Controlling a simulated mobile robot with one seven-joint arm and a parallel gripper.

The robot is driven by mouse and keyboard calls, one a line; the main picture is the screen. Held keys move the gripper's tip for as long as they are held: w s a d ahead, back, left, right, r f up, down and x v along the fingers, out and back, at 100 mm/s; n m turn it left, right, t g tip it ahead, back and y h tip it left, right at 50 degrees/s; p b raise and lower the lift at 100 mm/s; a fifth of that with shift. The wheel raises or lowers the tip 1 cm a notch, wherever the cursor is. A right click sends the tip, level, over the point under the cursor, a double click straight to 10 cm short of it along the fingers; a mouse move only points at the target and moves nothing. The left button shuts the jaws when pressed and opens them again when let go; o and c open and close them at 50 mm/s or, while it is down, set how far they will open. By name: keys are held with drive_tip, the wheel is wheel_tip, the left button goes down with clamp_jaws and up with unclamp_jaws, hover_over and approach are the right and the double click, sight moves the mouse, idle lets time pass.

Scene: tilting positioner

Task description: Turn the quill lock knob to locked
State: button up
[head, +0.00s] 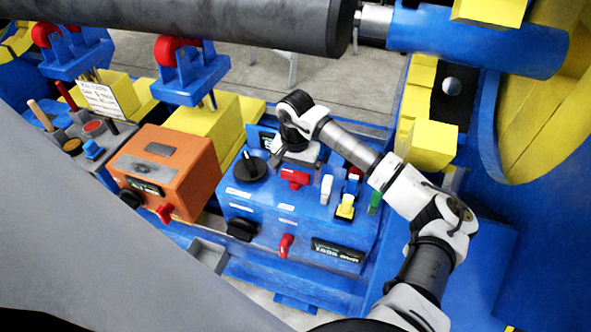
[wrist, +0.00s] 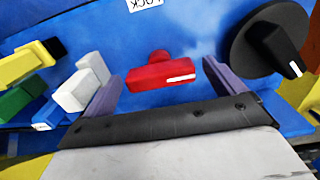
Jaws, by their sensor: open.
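A red bar-shaped knob (wrist: 160,75) with a white mark at one end sits on the blue panel in the wrist view. A white label (wrist: 146,4) above it is cut off and reads "OCK". I take this as the quill lock knob; it also shows in the head view as a red knob (head: 295,178) on the blue console's top. My gripper (wrist: 161,70) is open, its two purple fingers on either side of the knob, with gaps visible and no clear contact. In the head view my gripper (head: 295,160) is just behind the knob.
A black dial (wrist: 268,45) is right of the fingers. White (wrist: 82,85), yellow (wrist: 25,65) and green (wrist: 20,100) switches are left. The blue console (head: 255,212) has another red handle (head: 286,245) in front. An orange box (head: 175,165) stands left; a dark cylinder (head: 200,20) spans above.

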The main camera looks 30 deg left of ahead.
drive_tip(key=c, duration=1)
